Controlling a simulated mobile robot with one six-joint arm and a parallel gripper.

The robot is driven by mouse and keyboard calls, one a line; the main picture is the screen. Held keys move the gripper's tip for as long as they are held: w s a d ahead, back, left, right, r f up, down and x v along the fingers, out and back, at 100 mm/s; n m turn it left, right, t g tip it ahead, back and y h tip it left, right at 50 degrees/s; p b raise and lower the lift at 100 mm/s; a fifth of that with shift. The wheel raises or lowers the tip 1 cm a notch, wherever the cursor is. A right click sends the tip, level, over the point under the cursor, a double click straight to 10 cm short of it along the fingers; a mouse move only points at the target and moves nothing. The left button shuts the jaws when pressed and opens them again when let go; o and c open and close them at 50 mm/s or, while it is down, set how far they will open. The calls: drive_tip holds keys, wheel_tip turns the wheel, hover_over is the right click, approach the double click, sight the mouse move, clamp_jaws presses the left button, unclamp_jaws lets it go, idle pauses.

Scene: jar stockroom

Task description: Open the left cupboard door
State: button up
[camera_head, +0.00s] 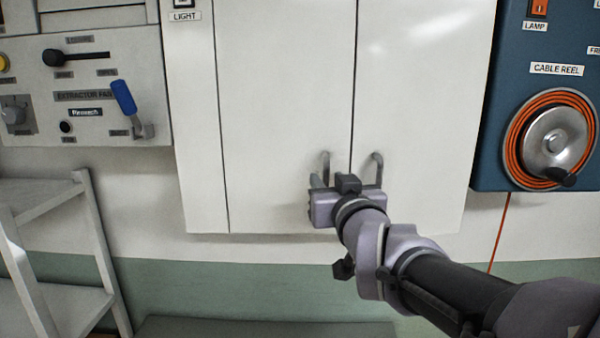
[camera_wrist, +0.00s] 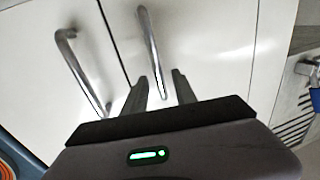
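The white cupboard has a left door (camera_head: 285,90) and a right door (camera_head: 420,90), both shut, with a narrow seam between them. The left door's curved metal handle (camera_head: 325,160) is partly hidden behind my gripper (camera_head: 322,190) in the head view. In the wrist view, that handle (camera_wrist: 150,50) runs down between the two dark fingertips of my gripper (camera_wrist: 161,88). The fingers stand apart, with a gap visible beside the handle. The right door's handle (camera_head: 377,162) is free; it also shows at the left of the wrist view (camera_wrist: 80,68).
A control panel (camera_head: 85,85) with a blue lever (camera_head: 123,97) is on the wall to the left. A blue panel (camera_head: 500,120) with a cable reel (camera_head: 550,140) is close on the right. White shelving (camera_head: 50,230) stands at the lower left.

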drive_tip(key=shift+w+a, duration=0.1)
drive_tip(key=shift+w, duration=1.05)
drive_tip(key=shift+c, duration=0.2)
clamp_jaws()
idle(0.4)
